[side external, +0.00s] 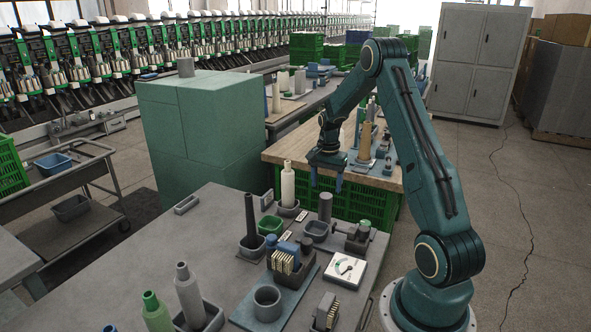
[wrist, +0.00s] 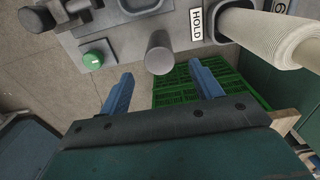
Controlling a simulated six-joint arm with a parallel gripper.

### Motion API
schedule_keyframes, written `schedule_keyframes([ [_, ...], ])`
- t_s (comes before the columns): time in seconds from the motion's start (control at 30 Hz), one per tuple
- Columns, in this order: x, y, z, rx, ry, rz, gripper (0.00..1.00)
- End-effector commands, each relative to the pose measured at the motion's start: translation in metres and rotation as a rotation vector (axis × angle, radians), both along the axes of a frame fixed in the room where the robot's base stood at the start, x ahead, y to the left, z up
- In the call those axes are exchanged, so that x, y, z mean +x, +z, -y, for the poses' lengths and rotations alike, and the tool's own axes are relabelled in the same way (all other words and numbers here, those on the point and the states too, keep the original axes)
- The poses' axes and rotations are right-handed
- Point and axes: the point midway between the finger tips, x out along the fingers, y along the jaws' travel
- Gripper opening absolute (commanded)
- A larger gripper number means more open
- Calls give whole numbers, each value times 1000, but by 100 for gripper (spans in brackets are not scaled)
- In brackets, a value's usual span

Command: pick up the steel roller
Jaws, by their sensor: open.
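The steel roller (side external: 325,207) is a plain grey cylinder standing upright at the back right of the grey table in the side view. In the wrist view the roller (wrist: 159,47) shows at top centre, just beyond the gap between my fingers. My gripper (side external: 326,184) points down with two blue fingers, open and empty. In the side view its tips appear just above the roller's top; the exact depth gap is hard to tell. In the wrist view my gripper (wrist: 161,69) has one finger to each side of the roller's line, not touching it.
A cream cone (side external: 288,187) stands left of the roller. A HOLD label (wrist: 196,24) lies near the roller. Green crates (side external: 362,204) stand behind, below the table's edge.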

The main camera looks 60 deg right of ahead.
Motion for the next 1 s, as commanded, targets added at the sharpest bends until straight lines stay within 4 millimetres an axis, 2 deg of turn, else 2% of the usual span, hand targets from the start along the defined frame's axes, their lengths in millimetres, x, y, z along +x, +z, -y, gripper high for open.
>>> schedule_keyframes([
  [0.1,0,-15,0,1,0,-1,64],
  [0.2,0,-22,0,1,0,-1,64],
  [0.63,0,-33,-1,1,0,-1,64],
  [1.0,-1,-72,-1,0,0,-1,64],
])
